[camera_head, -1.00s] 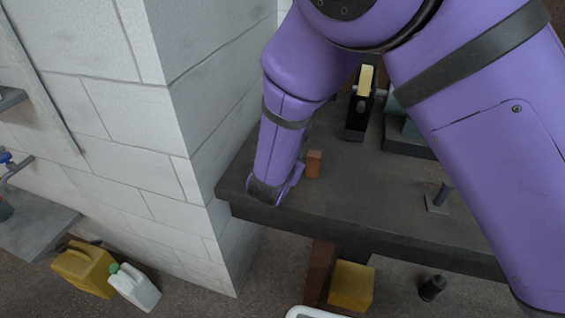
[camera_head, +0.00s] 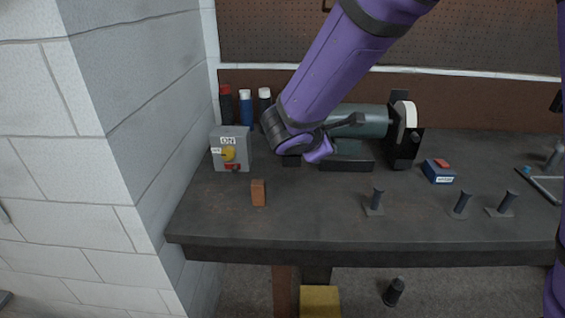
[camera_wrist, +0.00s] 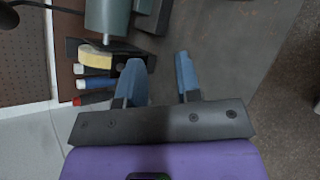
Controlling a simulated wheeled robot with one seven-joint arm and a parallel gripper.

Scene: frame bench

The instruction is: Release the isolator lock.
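The isolator is a grey box (camera_head: 216,160) marked ON at the left end of the bench, beside the white block wall. It has a yellow rotary knob (camera_head: 229,153) and a red piece (camera_head: 233,167) below it, which looks like the lock. My gripper (camera_wrist: 160,62) is open in the wrist view, its two blue fingers apart with nothing between them. In the head view my purple wrist hangs over the back of the bench, to the right of the isolator and in front of the grinder. The isolator cannot be made out in the wrist view.
A bench grinder (camera_head: 368,122) stands right of the isolator. Spray cans or bottles (camera_head: 246,108) stand behind it. A brown block (camera_head: 258,193) stands in front on the bench (camera_head: 310,222). Several upright pegs (camera_head: 375,203) and a blue box (camera_head: 438,174) are further right.

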